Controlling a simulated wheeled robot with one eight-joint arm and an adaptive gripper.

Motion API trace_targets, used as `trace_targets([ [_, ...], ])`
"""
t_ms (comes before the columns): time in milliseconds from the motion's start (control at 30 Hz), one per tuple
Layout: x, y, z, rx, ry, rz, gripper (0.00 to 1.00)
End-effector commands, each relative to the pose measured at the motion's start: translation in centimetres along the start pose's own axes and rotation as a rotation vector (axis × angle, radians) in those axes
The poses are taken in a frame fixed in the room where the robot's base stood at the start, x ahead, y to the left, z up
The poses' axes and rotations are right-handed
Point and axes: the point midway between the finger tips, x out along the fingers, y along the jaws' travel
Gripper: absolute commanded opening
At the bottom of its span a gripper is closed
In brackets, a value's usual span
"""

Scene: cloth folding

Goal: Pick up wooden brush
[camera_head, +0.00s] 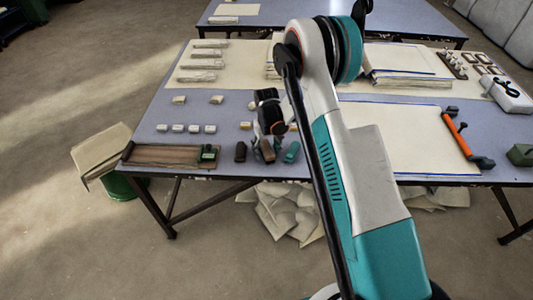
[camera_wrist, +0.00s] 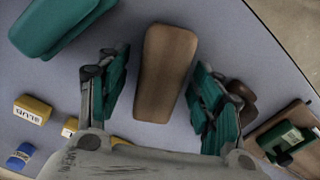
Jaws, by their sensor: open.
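The wooden brush (camera_wrist: 165,72), a long brown block with rounded ends, lies on the blue-grey table in the wrist view. It also shows near the table's front edge in the head view (camera_head: 267,152). My gripper (camera_wrist: 155,80) is open, with one teal finger on each side of the brush and gaps between. In the head view my gripper (camera_head: 264,146) points down over the brush, and its fingers partly cover it. Whether the fingertips are level with the brush cannot be told.
A teal block (camera_head: 291,152) and a dark brown block (camera_head: 241,151) lie close on either side. A wooden tray (camera_head: 160,155) with a green item (camera_head: 208,153) lies at the left front. Small labelled blocks (camera_wrist: 33,110) lie behind. Cream cloth (camera_head: 418,130) covers the right.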

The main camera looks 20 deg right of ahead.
Motion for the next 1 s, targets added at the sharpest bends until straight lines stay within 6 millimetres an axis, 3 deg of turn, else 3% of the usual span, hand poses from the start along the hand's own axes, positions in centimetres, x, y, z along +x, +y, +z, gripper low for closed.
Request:
trace_targets([
  [167,-0.1,0.0,0.0,0.0,0.0,0.0,0.58],
  [300,-0.1,0.0,0.0,0.0,0.0,0.0,0.26],
  [400,-0.1,0.0,0.0,0.0,0.0,0.0,0.1],
  [767,-0.4,0.0,0.0,0.0,0.0,0.0,0.06],
  [1000,-2.8,0.0,0.0,0.0,0.0,0.0,0.06],
])
